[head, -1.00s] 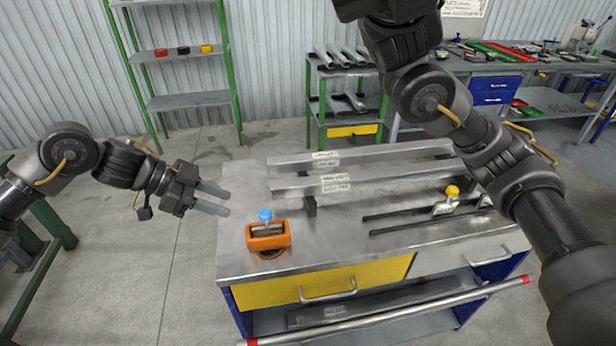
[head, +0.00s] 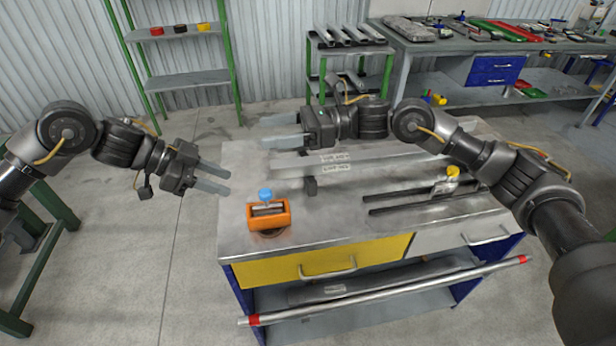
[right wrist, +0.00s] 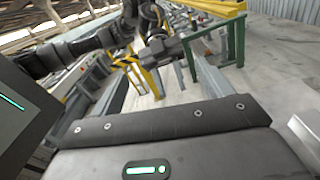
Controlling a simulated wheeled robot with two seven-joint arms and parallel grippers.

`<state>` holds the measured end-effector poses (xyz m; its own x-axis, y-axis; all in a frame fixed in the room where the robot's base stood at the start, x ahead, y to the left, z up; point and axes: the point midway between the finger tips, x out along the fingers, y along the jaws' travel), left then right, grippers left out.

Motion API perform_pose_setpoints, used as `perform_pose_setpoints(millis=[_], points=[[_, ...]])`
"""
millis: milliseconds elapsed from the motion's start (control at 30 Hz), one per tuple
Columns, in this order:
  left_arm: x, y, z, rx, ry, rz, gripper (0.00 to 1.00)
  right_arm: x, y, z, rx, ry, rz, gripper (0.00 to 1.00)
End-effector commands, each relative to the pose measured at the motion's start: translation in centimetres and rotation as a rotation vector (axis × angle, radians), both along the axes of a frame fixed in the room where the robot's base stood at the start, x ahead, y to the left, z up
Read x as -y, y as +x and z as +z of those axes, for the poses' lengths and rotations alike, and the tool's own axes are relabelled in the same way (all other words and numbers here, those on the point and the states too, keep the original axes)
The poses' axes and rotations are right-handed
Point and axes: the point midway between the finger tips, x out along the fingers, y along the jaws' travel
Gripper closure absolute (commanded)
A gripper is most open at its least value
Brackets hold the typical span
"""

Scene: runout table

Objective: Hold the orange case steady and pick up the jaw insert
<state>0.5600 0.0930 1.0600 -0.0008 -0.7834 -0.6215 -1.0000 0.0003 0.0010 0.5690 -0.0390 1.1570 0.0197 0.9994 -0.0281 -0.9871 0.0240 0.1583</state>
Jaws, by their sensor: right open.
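The orange case (head: 283,217) sits on the front left of the metal table. A grey metal piece (head: 268,209) shows in its open top, with a blue knob (head: 265,194) above it. I cannot tell for certain which piece is the jaw insert. My left gripper (head: 229,183) is open and empty, above and left of the case, apart from it. My right gripper (head: 262,131) is open and empty, over the table's far left part and pointing left, apart from the case.
Long metal bars (head: 365,162) lie across the back of the table (head: 340,238). Dark rails (head: 400,207) and a yellow-knobbed clamp (head: 452,172) are at the right. A long pipe with red ends (head: 390,291) runs below the drawers. The table front beside the case is clear.

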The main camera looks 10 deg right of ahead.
Motion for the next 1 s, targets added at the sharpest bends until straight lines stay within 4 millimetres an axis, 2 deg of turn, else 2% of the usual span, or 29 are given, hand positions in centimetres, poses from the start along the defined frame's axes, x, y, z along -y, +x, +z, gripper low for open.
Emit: perform_pose_setpoints(millis=[33,100,200,300,400,533,733,867,1000], points=[[0.0,0.0,0.0,0.000,0.000,0.000,0.64,0.7,0.4,-2.8,0.016,-0.055,-0.011,0.22],[0.0,0.0,0.0,0.000,0.000,0.000,0.64,1.8,0.6,-6.6,0.050,-0.132,-0.012,0.22],[0.0,0.0,0.0,0.000,0.000,0.000,0.64,3.3,0.4,-10.9,0.089,-0.225,0.001,0.22],[0.0,0.0,0.0,0.000,0.000,0.000,0.64,4.6,0.0,-14.2,0.119,-0.293,0.020,0.22],[0.0,0.0,0.0,0.000,0.000,0.000,0.64,5.5,-0.4,-16.3,0.136,-0.337,0.037,0.22],[0.0,0.0,0.0,0.000,0.000,0.000,0.64,6.1,-0.7,-17.5,0.149,-0.363,0.051,0.22],[0.0,0.0,0.0,0.000,0.000,0.000,0.64,5.9,-0.8,-17.9,0.151,-0.368,0.055,0.22],[0.0,0.0,0.0,0.000,0.000,0.000,0.64,4.7,-0.8,-18.3,0.151,-0.365,0.057,0.22],[0.0,0.0,0.0,0.000,0.000,0.000,0.64,2.5,-0.8,-19.2,0.150,-0.364,0.056,0.22]])
